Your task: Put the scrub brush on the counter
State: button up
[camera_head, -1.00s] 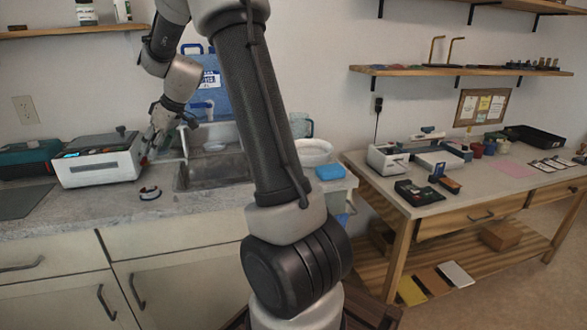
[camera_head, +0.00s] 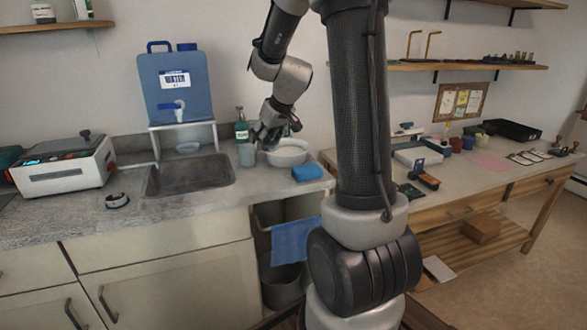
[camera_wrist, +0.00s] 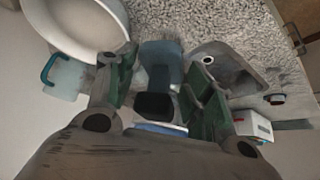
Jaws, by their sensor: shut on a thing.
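My gripper (camera_head: 266,138) hangs over the back of the counter (camera_head: 180,212), right of the sink (camera_head: 190,177). In the wrist view its two fingers (camera_wrist: 160,100), with green pads, are closed around a dark, blocky thing (camera_wrist: 154,106) with a pale blue part below it. This looks like the scrub brush, but its shape is mostly hidden. In the head view the held thing cannot be made out.
A white bowl (camera_head: 288,153), blue sponge (camera_head: 307,173) and green bottle (camera_head: 241,127) stand close around the gripper. A blue water tank (camera_head: 177,88) is behind the sink. The counter front is mostly clear.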

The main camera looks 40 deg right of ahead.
aim_at(267, 152)
notch_tip(267, 152, down, 5)
jog(key=shift+d, duration=0.1)
jog(key=shift+f, duration=2.5)
jog(key=o, duration=1.2)
jog(key=shift+f, duration=0.15)
